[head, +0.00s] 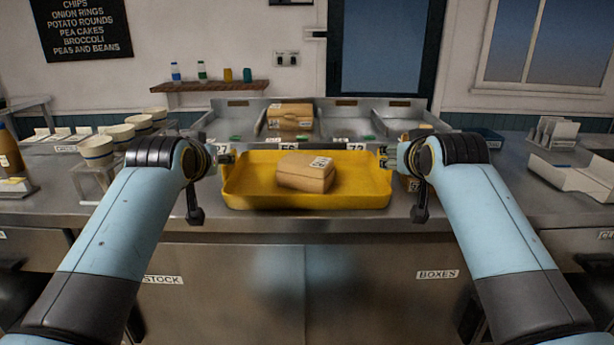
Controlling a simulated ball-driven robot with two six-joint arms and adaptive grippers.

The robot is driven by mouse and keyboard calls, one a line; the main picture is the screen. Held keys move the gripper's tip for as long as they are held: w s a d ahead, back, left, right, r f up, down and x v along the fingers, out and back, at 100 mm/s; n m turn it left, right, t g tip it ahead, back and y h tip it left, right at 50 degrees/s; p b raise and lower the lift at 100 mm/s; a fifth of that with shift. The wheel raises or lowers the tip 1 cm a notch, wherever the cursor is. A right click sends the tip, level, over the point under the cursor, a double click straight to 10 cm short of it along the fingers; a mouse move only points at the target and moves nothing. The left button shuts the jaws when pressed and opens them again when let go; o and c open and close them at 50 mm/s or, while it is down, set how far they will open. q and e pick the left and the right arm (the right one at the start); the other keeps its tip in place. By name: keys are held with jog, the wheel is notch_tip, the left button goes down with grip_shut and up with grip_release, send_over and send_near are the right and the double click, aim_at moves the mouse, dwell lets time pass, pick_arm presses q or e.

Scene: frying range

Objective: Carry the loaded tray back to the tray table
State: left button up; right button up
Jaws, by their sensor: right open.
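The yellow tray (248,192) is level at the front edge of the steel counter, in the middle of the head view. One closed brown box (304,177) with a white label lies in it. My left gripper (226,156) is at the tray's left end, and its fingers are too small and partly hidden to tell open from shut. My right gripper (386,158) is open at the tray's right end, close to the rim. I cannot tell whether either touches the tray, or whether the tray rests fully on the counter.
Behind the tray, steel bays hold another brown box (290,115). Several white cups (97,149) stand at left, beside my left arm. White cartons (556,133) and an open white box (580,178) are at right. Cupboards labelled STOCK and BOXES (437,274) are below.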

aim_at(385, 156)
pick_arm(q)
jog(key=x, duration=1.2)
jog(key=shift+s+f, duration=0.1)
pick_arm(e)
jog(key=x, duration=1.2)
jog(key=shift+s+f, duration=0.1)
jog(key=shift+f, duration=0.05)
pick_arm(q)
jog(key=shift+f, duration=0.1)
pick_arm(e)
jog(key=shift+f, duration=0.1)
pick_arm(q)
grip_shut()
pick_arm(e)
grip_shut()
